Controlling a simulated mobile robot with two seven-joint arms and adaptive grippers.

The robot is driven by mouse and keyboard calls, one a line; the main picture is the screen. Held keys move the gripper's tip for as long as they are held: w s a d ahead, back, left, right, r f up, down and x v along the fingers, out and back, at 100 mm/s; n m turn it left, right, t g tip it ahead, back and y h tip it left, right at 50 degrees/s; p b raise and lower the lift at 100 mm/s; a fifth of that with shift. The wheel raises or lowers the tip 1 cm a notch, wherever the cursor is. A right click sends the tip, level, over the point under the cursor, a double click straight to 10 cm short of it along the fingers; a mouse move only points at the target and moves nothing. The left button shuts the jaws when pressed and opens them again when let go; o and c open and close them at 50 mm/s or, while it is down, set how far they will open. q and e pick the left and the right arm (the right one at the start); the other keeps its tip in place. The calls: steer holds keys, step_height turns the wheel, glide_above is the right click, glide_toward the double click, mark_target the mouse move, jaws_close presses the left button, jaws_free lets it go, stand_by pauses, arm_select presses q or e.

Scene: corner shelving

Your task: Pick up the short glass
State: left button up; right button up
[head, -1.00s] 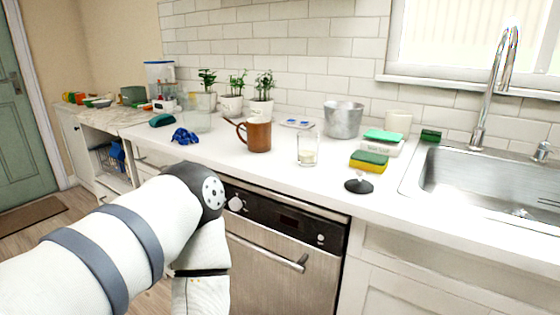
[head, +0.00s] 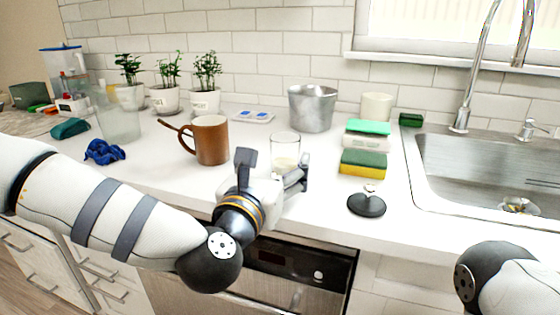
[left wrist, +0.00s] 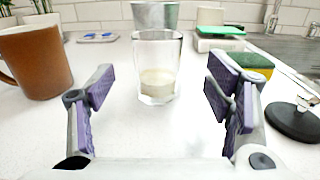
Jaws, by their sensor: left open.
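The short glass (head: 285,150) is clear, with a pale layer in its bottom, and stands upright on the white counter. It also shows in the left wrist view (left wrist: 157,70), centred ahead of the fingers. My left gripper (head: 272,170) is open and empty, close in front of the glass. In the left wrist view its two purple-padded fingers (left wrist: 162,100) are spread, one to each side of the glass's line, and do not touch it. My right arm shows at the lower right of the head view; its gripper is out of the picture.
A brown mug (head: 211,140) stands left of the glass. A metal pot (head: 312,108) is behind it. Sponges (head: 363,163) and a black round-based item (head: 367,204) are to the right, before the sink (head: 480,175). A taller clear container (head: 119,122) stands farther left.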

mark_target(281, 158)
arm_select(q)
steer(key=x, duration=0.4)
steer(key=f+x, duration=0.1)
steer(key=x, duration=0.2)
steer(key=shift+w+a, duration=0.1)
steer(key=c, duration=1.5)
